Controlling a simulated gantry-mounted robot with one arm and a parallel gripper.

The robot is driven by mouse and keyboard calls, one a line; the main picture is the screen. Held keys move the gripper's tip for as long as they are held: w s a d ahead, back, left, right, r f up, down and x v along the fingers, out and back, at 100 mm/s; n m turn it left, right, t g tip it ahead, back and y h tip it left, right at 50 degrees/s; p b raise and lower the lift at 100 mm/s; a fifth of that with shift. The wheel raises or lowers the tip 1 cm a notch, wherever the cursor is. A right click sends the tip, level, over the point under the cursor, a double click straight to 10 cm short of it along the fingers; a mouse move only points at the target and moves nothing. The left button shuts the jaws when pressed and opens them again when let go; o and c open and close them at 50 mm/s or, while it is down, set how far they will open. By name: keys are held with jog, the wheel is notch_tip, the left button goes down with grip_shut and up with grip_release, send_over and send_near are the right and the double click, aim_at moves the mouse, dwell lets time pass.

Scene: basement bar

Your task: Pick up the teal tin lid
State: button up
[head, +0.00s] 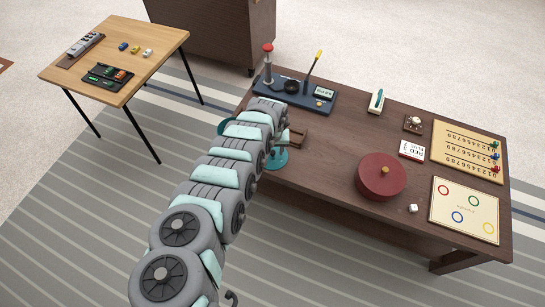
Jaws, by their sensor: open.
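My arm reaches from the bottom of the head view up to the near left part of the dark wooden table (330,190). I cannot make out my gripper's fingers; the arm's own links hide its end. A round teal piece (276,160) shows just right of the arm at the table's left side, partly covered by it. A darker teal curved edge (223,127) shows left of the arm, mostly hidden behind it. I cannot tell which of these teal pieces is the tin lid.
A small brown wooden holder (298,138) stands close right of the arm. A dark blue tool stand (310,97) is behind it. A dark red round tin (381,177), a card box (411,151) and game boards (466,208) lie further right. A light wooden side table (150,45) stands back left.

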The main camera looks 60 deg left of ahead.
jog(key=shift+c, duration=0.6)
grip_shut()
